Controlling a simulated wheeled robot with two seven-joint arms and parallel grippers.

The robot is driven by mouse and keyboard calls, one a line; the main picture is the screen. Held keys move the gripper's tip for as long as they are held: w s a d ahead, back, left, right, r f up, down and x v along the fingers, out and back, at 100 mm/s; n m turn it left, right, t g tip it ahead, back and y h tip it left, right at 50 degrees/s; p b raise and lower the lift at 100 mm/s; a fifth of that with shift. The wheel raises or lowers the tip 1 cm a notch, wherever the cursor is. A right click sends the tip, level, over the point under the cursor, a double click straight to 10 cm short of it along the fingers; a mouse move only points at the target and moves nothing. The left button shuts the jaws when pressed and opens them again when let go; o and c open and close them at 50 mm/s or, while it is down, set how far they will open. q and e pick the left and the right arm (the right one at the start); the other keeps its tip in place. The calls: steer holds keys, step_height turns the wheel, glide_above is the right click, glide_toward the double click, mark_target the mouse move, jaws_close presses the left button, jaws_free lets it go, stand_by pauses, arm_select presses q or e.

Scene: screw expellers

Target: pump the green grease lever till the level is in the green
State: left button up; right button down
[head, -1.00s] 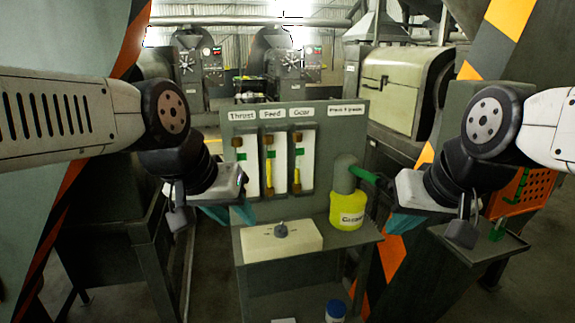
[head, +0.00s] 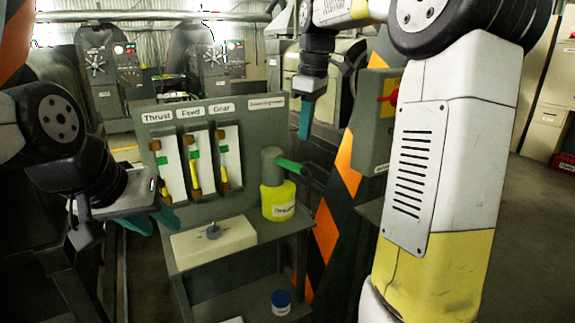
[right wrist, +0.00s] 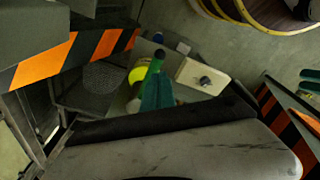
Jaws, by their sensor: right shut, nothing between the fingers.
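The grease pump's green lever (head: 292,166) sticks out to the right from a grey head above a yellow labelled pot (head: 278,200). The lever also shows in the right wrist view (right wrist: 155,64), just beyond my fingers. My right gripper (head: 305,122) is shut and empty, pointing down above and slightly right of the lever, apart from it in the head view. My left gripper (head: 152,222) is open and empty, left of the bench. Three gauges, Thrust (head: 168,172), Feed (head: 197,165) and Gear (head: 228,158), have green bands; yellow shows in each, lowest in Thrust.
A cream box with a grey knob (head: 213,243) sits on the bench left of the pot. A blue-lidded jar (head: 281,301) stands on the lower shelf. An orange-black striped post (head: 322,232) rises right of the bench. My right arm covers much of the right side.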

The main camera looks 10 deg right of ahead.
mark_target(300, 168)
steer(key=shift+w+d+f+n+g, duration=0.15)
steer(key=shift+w+n, duration=0.15)
steer(key=shift+w, duration=0.3)
steer(key=shift+w+d+f+n+g, duration=0.15)
steer(key=shift+w+n, duration=0.15)
steer(key=shift+w, duration=0.3)
steer(key=shift+a, duration=0.15)
steer(key=shift+w+a+f, duration=0.1)
steer(key=shift+a+f, duration=0.05)
steer(key=shift+f, duration=1.6)
steer(key=shift+w+a+f, duration=0.1)
steer(key=shift+f, duration=1.6)
steer(key=shift+f, duration=2.2)
